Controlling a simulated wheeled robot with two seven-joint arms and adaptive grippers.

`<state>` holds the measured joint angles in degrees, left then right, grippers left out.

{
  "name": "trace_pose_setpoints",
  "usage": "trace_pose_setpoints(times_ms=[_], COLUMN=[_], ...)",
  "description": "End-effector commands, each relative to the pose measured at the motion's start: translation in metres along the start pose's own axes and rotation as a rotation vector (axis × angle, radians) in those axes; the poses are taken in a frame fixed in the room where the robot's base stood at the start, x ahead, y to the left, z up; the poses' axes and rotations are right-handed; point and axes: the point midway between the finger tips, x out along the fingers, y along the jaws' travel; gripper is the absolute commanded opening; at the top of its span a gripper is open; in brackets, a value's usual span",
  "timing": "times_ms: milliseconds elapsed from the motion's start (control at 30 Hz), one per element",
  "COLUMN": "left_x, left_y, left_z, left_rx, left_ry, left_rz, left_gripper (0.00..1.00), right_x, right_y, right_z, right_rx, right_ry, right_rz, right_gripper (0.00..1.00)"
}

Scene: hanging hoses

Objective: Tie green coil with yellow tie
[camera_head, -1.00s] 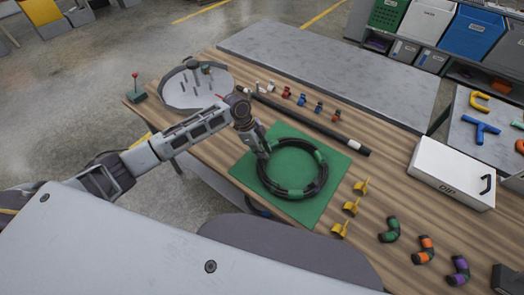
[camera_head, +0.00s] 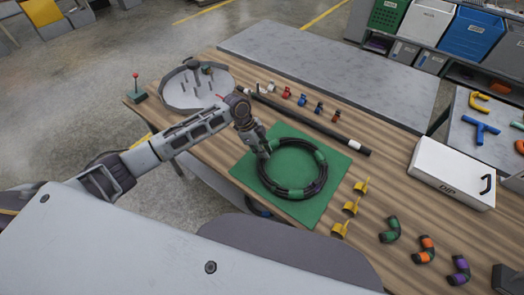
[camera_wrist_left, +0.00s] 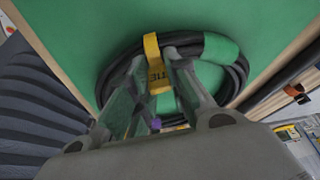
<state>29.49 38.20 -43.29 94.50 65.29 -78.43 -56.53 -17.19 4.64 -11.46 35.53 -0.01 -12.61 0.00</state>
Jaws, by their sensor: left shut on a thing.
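The coil (camera_head: 318,187) is a black hose wound in a ring with green bands, lying flat on a green mat (camera_head: 245,178). It also shows in the left wrist view (camera_wrist_left: 236,75). My left gripper (camera_head: 264,150) is down at the coil's upper left edge. In the left wrist view a yellow tie (camera_wrist_left: 153,60) with dark lettering lies between its fingers and crosses the hose. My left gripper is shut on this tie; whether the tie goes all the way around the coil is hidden. My right gripper is not in view.
Several yellow pieces (camera_head: 351,207) stand right of the mat. A black rod (camera_head: 310,122) and small coloured fittings (camera_head: 302,99) lie behind it. Elbow pieces (camera_head: 390,230) are at the front right, near a white case (camera_head: 452,174). A round grey tray (camera_head: 180,92) stands at the far left.

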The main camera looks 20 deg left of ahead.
Motion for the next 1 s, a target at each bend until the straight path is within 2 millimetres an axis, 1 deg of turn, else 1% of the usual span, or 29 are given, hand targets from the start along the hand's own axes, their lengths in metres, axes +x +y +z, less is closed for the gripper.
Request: trace_pose_setpoints(times_ms=[33,167,200,400,1000], left_x=[0.0186,0.0187,0.0187,0.0187,0.0152], left_y=[0.0102,0.0101,0.0101,0.0105,0.0121], left_z=[0.0080,0.0078,0.0078,0.0083,0.0114], left_rx=[-0.007,-0.007,-0.007,-0.007,-0.012], left_ry=[-0.012,-0.012,-0.012,-0.013,-0.020], left_rz=[0.023,0.023,0.023,0.025,0.032], left_gripper=[0.00,0.00,0.19,0.43,0.43], right_x=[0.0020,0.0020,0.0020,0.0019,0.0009], right_y=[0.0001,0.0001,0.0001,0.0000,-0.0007], right_z=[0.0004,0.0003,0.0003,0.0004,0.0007], right_rx=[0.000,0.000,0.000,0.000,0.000], right_ry=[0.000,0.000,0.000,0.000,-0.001], right_rz=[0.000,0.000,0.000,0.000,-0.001], right_gripper=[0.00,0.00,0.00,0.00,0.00])
